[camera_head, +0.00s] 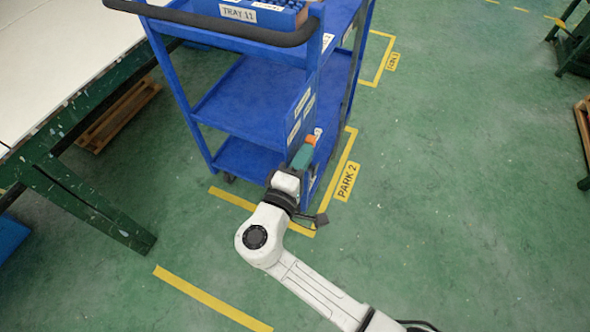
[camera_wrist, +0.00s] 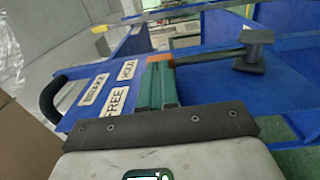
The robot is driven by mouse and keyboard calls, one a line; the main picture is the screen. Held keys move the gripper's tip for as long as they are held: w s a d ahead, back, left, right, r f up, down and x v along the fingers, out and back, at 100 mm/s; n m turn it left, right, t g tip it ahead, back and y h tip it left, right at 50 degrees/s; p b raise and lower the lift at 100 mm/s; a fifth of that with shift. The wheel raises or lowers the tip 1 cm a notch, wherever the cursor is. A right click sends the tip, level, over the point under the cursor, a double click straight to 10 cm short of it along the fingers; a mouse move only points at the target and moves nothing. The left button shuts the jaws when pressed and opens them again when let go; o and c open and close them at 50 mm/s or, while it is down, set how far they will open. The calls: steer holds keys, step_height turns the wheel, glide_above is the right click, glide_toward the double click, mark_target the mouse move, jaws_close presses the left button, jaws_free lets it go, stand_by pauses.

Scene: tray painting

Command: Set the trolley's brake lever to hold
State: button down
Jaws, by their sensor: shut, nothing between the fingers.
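The blue trolley (camera_head: 255,95) stands upright in the upper middle of the head view. My gripper (camera_head: 309,142) is shut and empty at the trolley's near side panel. Its teal fingers with orange tips also show in the wrist view (camera_wrist: 158,78). There, a dark bar ending in a spool-shaped knob (camera_wrist: 251,50), seemingly the brake lever, runs right from behind the fingers. Contact cannot be told. Left of the fingers are the plates BRAKE (camera_wrist: 93,89), HOLD (camera_wrist: 127,70) and FREE (camera_wrist: 116,101). The lever's inner end is hidden, and its setting cannot be told.
A paint-spotted green table (camera_head: 85,205) stands at the left. Yellow lines and a PARK 2 mark (camera_head: 347,181) lie on the floor.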

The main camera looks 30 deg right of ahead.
steer(key=shift+r+p+x, duration=0.25)
steer(key=shift+p+x, duration=0.05)
steer(key=shift+x, duration=0.8)
